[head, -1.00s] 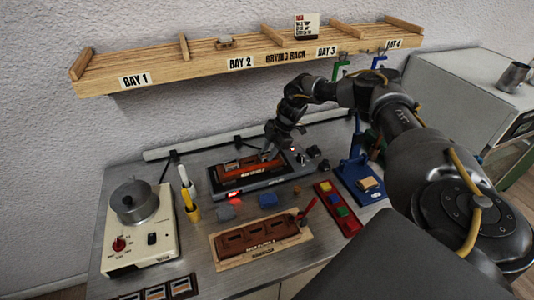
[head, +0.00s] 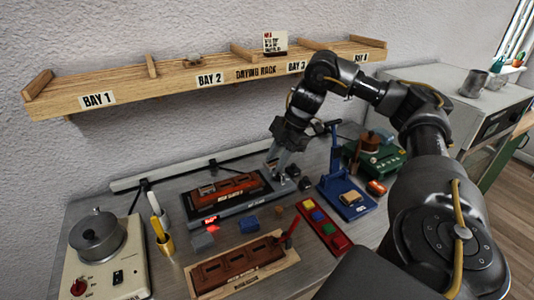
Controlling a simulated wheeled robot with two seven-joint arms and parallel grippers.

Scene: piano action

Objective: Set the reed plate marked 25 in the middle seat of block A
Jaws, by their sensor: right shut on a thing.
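A red-brown block (head: 235,185) sits in a dark fixture with a grey front at the back middle of the bench. Its lettering is too small to read surely. A second brown block (head: 238,260) with several recesses lies on a light wooden board in front. I cannot tell which block is A. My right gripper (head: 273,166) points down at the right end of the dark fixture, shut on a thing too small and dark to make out. No plate with a readable 25 shows. My left gripper is out of view.
A blue stand (head: 335,175) and a red tray (head: 325,230) with coloured pieces stand to the right. Small blue and grey blocks lie between the two brown blocks. A pot on a cream hotplate (head: 105,265) is at left. A wooden drying rack (head: 200,75) hangs above.

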